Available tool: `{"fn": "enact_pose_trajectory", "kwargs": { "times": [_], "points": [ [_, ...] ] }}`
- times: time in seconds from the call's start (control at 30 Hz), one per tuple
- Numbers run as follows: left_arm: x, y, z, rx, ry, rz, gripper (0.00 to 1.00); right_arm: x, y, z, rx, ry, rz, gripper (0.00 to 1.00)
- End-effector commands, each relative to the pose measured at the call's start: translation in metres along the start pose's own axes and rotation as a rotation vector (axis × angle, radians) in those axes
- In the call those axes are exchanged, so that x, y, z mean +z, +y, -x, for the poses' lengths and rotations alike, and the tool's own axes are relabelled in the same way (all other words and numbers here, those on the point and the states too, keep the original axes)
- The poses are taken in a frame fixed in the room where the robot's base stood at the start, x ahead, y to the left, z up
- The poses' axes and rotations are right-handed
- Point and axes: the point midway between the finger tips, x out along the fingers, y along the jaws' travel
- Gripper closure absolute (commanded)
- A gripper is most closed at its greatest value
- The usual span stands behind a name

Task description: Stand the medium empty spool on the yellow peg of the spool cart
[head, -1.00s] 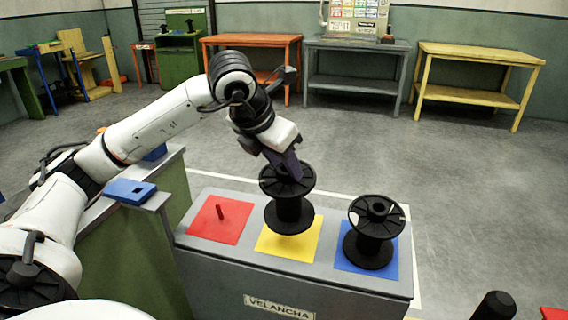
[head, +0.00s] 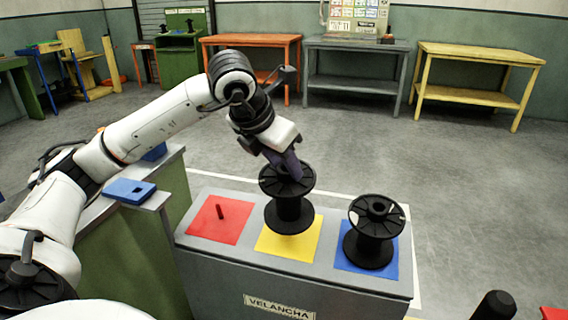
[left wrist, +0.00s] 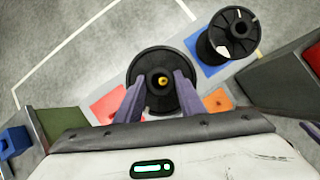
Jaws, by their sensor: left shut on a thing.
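My left gripper (head: 284,168) is shut on a black spool (head: 289,207), holding it upright by its upper part over the yellow square (head: 268,243) of the grey spool cart (head: 225,262). In the head view its lower flange looks a little above the square; I cannot tell for sure whether it touches. In the left wrist view the fingers (left wrist: 158,95) flank the hub of the spool (left wrist: 140,68), and the yellow peg tip (left wrist: 162,81) shows inside its centre hole. The rest of the peg is hidden. My right gripper is not in view.
Another black spool (head: 372,233) stands on the blue square (head: 349,262) just right of the held one. A bare red peg (head: 220,212) stands on the red square (head: 207,228) at left. A blue block (head: 130,191) lies on the green-sided unit left of the cart.

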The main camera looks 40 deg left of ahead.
Motion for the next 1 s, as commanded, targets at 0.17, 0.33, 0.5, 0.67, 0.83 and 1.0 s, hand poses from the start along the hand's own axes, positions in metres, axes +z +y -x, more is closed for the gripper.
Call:
{"fn": "enact_pose_trajectory", "kwargs": {
  "times": [0.17,0.33,0.5,0.67,0.83,1.0],
  "points": [
    [0.000,0.000,0.000,0.000,-0.002,0.001,1.00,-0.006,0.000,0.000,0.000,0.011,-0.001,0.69],
    [-0.001,0.000,-0.003,0.000,-0.002,0.001,1.00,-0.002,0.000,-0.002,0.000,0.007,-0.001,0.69],
    [-0.003,0.000,-0.007,0.000,-0.001,0.000,1.00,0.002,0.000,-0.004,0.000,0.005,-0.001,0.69],
    [-0.005,0.000,-0.011,0.000,-0.001,0.000,1.00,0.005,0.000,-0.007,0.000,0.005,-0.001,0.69],
    [-0.006,0.000,-0.015,0.000,-0.001,0.000,1.00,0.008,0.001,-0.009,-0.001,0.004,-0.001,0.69],
    [-0.008,0.000,-0.019,0.000,-0.001,0.000,1.00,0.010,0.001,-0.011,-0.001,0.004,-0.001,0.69]
  ]
}}
